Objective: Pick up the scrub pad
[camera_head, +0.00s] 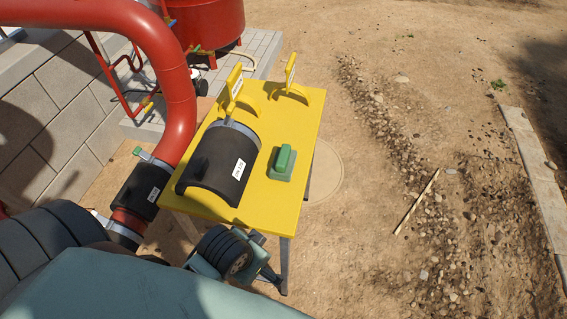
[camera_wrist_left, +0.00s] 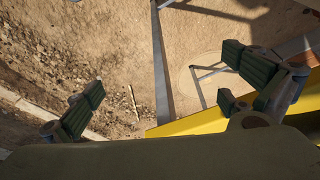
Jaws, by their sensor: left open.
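My left gripper (camera_head: 270,277) is low at the table's front edge, in front of and below the pad, touching nothing that I can see. In the left wrist view its two dark green fingers (camera_wrist_left: 172,95) are spread wide, with nothing between them. My right gripper is in neither view.
A black half-shell of pipe insulation (camera_head: 214,165) lies left of the pad. Yellow brackets with tags (camera_head: 236,92) stand at the table's back. A large red pipe (camera_head: 176,95) curves along the left. The table right of the pad is clear.

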